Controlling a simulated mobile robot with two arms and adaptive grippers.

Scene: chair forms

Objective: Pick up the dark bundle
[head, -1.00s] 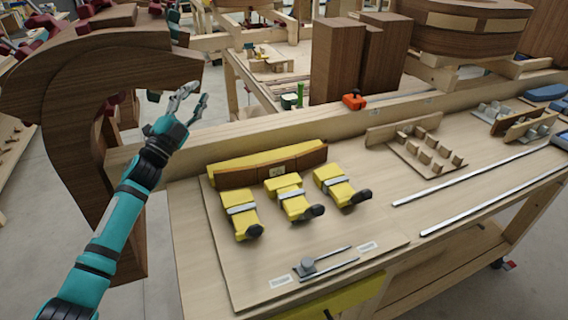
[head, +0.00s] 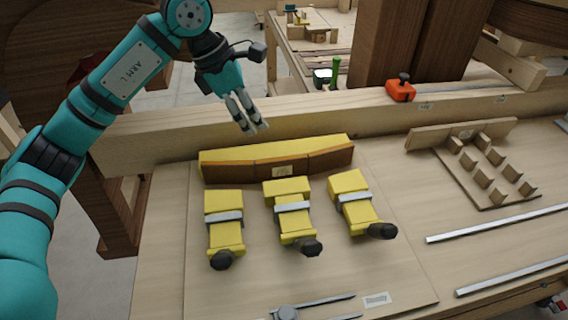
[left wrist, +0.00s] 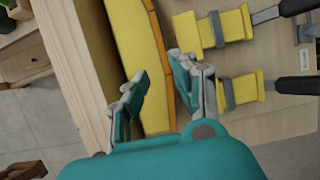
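The dark bundle (head: 318,163) is a curved brown wooden strip with a small pale label. It stands along the front of a yellow curved form (head: 225,158) at the back of the bench. In the left wrist view the yellow form (left wrist: 132,45) shows beyond the fingers, and the bundle's thin brown edge (left wrist: 159,42) runs along its right side. My left gripper (head: 252,126) is open and empty, above and behind the left part of the form, fingers pointing down. In the left wrist view its fingers (left wrist: 160,92) are spread apart. My right gripper is not in view.
Three yellow clamps, left (head: 224,225), middle (head: 293,208) and right (head: 357,203), lie on the board in front of the bundle. A wooden beam (head: 160,140) runs behind it. An orange tool (head: 400,89) sits on the beam. Metal bars lie at the right.

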